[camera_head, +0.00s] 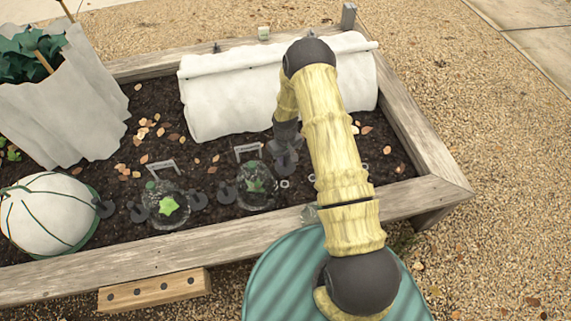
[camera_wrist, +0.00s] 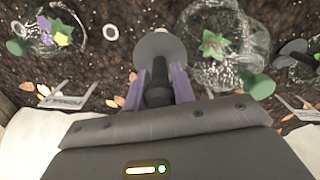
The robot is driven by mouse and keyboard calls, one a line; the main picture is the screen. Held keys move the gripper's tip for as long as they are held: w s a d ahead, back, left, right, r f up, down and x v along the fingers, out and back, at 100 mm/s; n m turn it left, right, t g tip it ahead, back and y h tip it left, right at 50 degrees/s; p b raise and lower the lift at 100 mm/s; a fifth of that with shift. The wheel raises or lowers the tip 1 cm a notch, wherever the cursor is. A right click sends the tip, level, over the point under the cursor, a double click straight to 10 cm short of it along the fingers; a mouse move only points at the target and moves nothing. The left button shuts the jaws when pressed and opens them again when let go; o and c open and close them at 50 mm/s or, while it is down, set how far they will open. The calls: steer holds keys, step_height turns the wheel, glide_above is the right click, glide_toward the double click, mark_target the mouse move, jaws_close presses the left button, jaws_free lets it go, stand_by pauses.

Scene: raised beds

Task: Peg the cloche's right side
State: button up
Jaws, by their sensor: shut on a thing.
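A clear cloche (camera_head: 255,187) stands over a green plant in the bed's front half; it also shows in the wrist view (camera_wrist: 218,48). A dark peg (camera_head: 227,193) stands at its left in the head view. A pale ring (camera_head: 284,183) lies on the soil by its right side. My gripper (camera_wrist: 160,88) is shut on a dark peg (camera_wrist: 157,92) with a wide grey disc head (camera_wrist: 160,50). In the head view my gripper (camera_head: 286,150) is just behind and right of this cloche. The held peg's tip is hidden, so I cannot tell whether it touches soil.
Another clear cloche (camera_head: 167,207) and a white dome (camera_head: 48,213) stand to the left. A white fleece tunnel (camera_head: 230,95) lies behind. Small plant labels (camera_head: 248,151) stand behind the cloches. My arm hides part of the bed's right side. The wooden edge (camera_head: 165,248) runs along the front.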

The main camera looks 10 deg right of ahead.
mark_target(286, 173)
stand_by(0.3)
steer(key=shift+f, duration=0.2)
steer(key=shift+f+b, duration=3.75)
steer(key=shift+f, duration=1.75)
steer(key=shift+f+b, duration=0.55)
steer(key=shift+f, duration=0.25)
steer(key=o, duration=1.1)
steer(key=shift+c, duration=0.2)
step_height(286, 173, up, 17)
steer(key=p, duration=0.3)
steer(key=shift+r+p, duration=0.15)
steer(key=shift+p, duration=0.15)
